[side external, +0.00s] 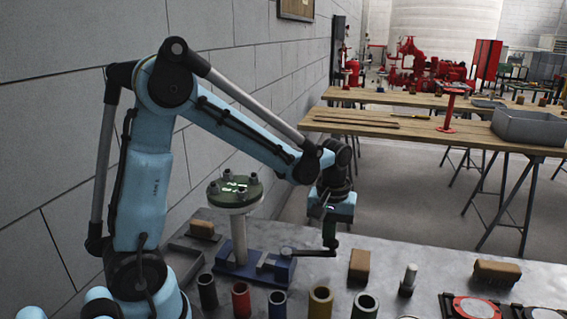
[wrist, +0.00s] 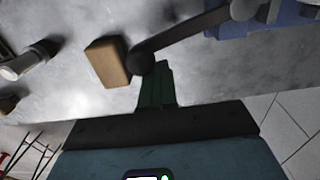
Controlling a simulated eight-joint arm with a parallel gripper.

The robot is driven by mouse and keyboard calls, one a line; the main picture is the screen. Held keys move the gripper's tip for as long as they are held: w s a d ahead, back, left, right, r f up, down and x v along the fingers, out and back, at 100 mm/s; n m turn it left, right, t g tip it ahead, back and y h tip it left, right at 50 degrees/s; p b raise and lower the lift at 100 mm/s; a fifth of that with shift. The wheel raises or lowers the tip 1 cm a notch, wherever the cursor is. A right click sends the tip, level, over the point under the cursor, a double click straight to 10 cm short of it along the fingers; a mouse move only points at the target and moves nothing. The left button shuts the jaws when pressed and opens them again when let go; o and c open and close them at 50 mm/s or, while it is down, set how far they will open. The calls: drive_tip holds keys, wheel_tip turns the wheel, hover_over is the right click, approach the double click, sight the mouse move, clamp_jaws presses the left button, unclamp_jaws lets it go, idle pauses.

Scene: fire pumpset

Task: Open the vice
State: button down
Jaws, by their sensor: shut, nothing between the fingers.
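The blue vice (side external: 268,268) stands on the grey metal table, and a pale post with a green round flange (side external: 235,190) rises upright from it. Its dark handle (side external: 312,253) sticks out to the right. In the wrist view the vice (wrist: 232,22) is at the top right and the handle (wrist: 185,32) runs down-left to a rounded end. My gripper (side external: 330,243) is shut and points down at the outer end of the handle. Its green fingers (wrist: 157,72) show right beside that rounded end in the wrist view; I cannot tell whether they touch.
A brown block (side external: 359,264) lies just right of the handle end; it also shows in the wrist view (wrist: 107,62). Several short pipe pieces (side external: 320,300) stand along the front. A metal bolt-like part (side external: 408,279) stands further right. The wall is close behind on the left.

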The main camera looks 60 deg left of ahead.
drive_tip(key=shift+s+d, duration=0.25)
drive_tip(key=shift+d, duration=0.5)
drive_tip(key=shift+a, duration=0.2)
idle(0.4)
drive_tip(key=shift+w+a, duration=0.25)
drive_tip(key=shift+a, duration=0.3)
wheel_tip(320, 180, up, 7)
idle(0.7)
drive_tip(key=s+d+m+t, duration=0.4)
drive_tip(key=s+m+t, duration=0.3)
drive_tip(key=s+m, duration=0.1)
drive_tip(key=shift+s+r+m, duration=0.25)
drive_tip(key=shift+r+m, duration=0.2)
drive_tip(key=shift+m, duration=0.05)
idle(0.9)
